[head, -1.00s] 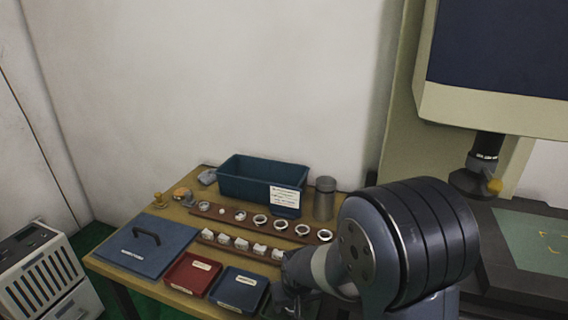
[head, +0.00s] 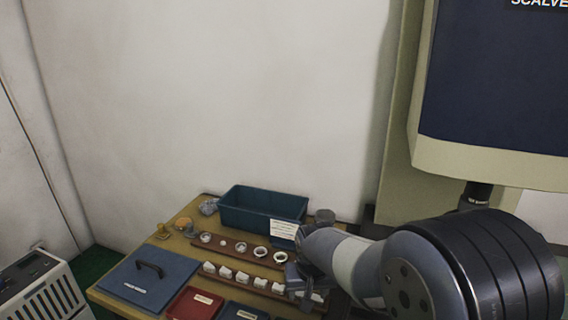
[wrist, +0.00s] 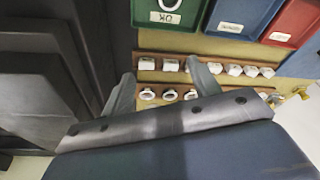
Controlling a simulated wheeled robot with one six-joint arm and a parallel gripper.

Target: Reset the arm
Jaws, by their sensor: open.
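My gripper (wrist: 160,92) is open in the wrist view, with its two fingers apart and nothing held between them. Beyond the fingers lie the rows of bearing rings (wrist: 148,95) and white blocks (wrist: 252,71) on brown strips. In the head view my gripper (head: 297,280) is near the right end of the strips, partly hidden by my arm. Several rings (head: 260,251) show on the back strip, and several white blocks (head: 243,276) on the front strip.
A teal bin (head: 262,210) stands at the table's back. A blue lid-like panel (head: 147,279), a red tray (head: 194,304) and a blue tray (head: 243,312) are in front. A large machine (head: 490,90) stands at the right. A white slotted unit (head: 45,290) is at the left.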

